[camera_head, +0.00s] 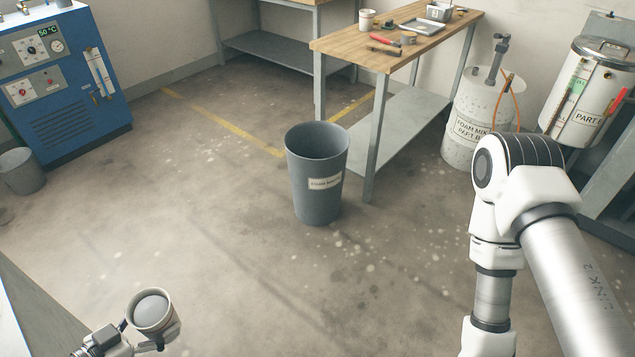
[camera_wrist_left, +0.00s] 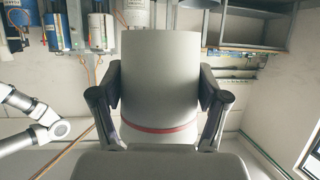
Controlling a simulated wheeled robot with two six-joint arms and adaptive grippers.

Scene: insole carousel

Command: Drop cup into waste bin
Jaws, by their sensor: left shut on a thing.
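A light-coloured cup (camera_head: 152,311) with a grey inside is at the lower left of the head view. My left gripper (camera_head: 150,338) is shut on it and holds it roughly upright. The cup (camera_wrist_left: 160,82) fills the middle of the left wrist view, with a red band low on it and a finger of the left gripper (camera_wrist_left: 160,110) on each side. The grey waste bin (camera_head: 317,190), open at the top and with a label, stands on the floor near the middle, well apart from the cup. My right arm shows at the right; its gripper is out of view.
A wooden-topped workbench (camera_head: 395,32) with tools stands behind the bin, close to it. A blue machine (camera_head: 65,95) and a small grey bucket (camera_head: 21,171) are at the left. Drums (camera_head: 480,115) stand at the right. The floor between the cup and the bin is clear.

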